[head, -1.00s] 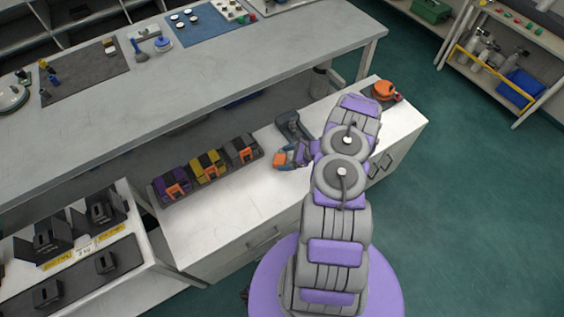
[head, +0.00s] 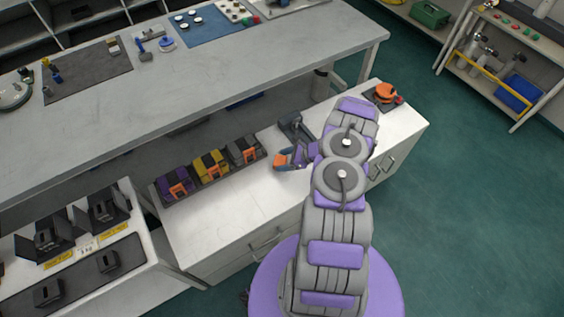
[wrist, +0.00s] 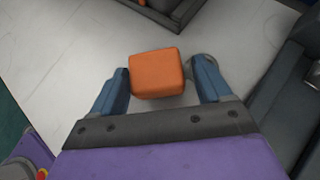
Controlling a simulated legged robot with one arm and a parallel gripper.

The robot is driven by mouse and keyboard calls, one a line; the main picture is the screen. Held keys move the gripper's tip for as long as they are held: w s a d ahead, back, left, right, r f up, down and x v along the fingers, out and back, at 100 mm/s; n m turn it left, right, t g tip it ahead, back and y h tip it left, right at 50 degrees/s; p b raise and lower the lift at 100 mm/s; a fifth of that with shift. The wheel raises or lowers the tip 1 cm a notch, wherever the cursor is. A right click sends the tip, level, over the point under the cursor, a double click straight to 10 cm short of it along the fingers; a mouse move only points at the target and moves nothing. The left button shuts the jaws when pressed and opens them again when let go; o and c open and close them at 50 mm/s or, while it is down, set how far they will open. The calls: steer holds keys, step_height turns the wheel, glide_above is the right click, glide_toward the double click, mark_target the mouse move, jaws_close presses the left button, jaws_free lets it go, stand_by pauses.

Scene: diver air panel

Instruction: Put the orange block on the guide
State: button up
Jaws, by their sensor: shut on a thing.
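The orange block (wrist: 157,73) sits between the two blue fingertips of my gripper (wrist: 160,80) in the wrist view. In the head view, the orange block (head: 281,160) shows at the end of my gripper (head: 287,158), over the white counter. My gripper is shut on it. A dark grey fixture (head: 292,127), which looks like the guide, stands on the counter just behind my gripper and is partly hidden by my arm. A dark body (wrist: 290,90) at the right edge of the wrist view seems to be the same fixture.
A dark tray (head: 264,155) with purple, yellow and grey modules lies left on the white counter (head: 225,220). An orange round item (head: 385,92) sits at the counter's far right. A long grey bench (head: 200,85) stands behind. Counter space in front of the tray is clear.

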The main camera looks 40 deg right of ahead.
steer(key=shift+d, duration=0.55)
jaws_close()
steer(key=shift+a, duration=0.2)
